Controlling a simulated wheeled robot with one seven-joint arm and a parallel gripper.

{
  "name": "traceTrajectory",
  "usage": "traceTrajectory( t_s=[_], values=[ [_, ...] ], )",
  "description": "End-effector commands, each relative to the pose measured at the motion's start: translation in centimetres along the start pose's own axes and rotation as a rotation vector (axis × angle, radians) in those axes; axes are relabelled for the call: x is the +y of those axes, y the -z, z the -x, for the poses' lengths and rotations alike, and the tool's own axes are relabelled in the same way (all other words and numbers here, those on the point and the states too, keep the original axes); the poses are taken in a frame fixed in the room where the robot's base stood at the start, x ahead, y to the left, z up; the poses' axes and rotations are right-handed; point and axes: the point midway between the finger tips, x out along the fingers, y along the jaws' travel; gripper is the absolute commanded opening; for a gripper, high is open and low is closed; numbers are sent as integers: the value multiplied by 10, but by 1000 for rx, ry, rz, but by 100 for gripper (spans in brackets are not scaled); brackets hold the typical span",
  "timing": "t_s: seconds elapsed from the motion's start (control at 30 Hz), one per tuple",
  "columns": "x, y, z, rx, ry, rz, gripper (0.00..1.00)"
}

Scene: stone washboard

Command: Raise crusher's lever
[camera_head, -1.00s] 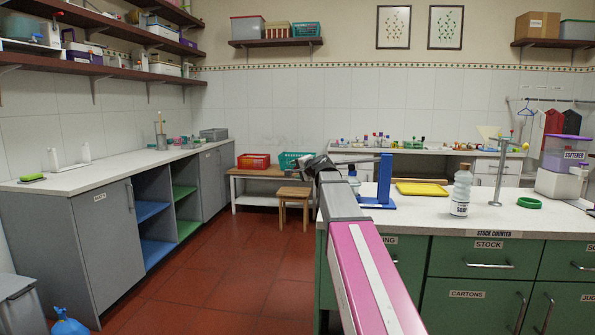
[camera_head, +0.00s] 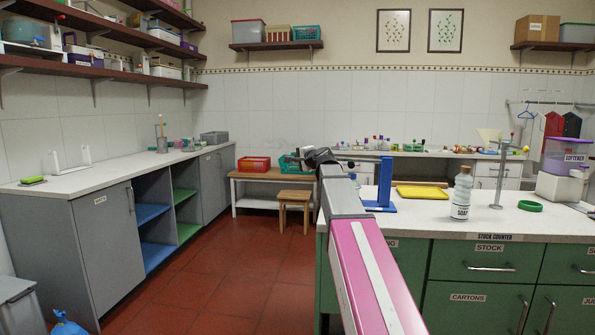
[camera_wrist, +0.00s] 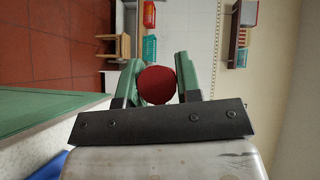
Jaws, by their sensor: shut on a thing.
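The crusher (camera_head: 386,186) is a blue upright stand on a blue base, at the left end of the counter. In the head view my gripper (camera_head: 322,157) is just left of it, partly hidden by my arm. In the wrist view the green fingers of my gripper (camera_wrist: 156,76) are shut on a dark red rounded end (camera_wrist: 157,87), which appears to be the lever's knob. The lever's bar and its joint with the stand cannot be made out clearly. A blue patch shows at the lower left of the wrist view.
The counter (camera_head: 425,212) also holds a yellow tray (camera_head: 422,191), a soap bottle (camera_head: 462,192), a metal stand (camera_head: 498,180) and a green ring (camera_head: 530,206). A wooden stool (camera_head: 294,205) stands beyond. The red floor at left is open.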

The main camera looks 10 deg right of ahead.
Motion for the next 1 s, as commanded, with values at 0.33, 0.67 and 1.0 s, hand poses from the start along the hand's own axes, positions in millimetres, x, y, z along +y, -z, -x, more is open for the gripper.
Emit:
traceTrajectory(
  t_s=[0.33,0.67,1.0],
  values=[
    [-111,30,28,1,228,-224,0],
    [-198,80,78,2,449,-447,0],
    [-261,149,148,4,678,-675,0]
  ],
)
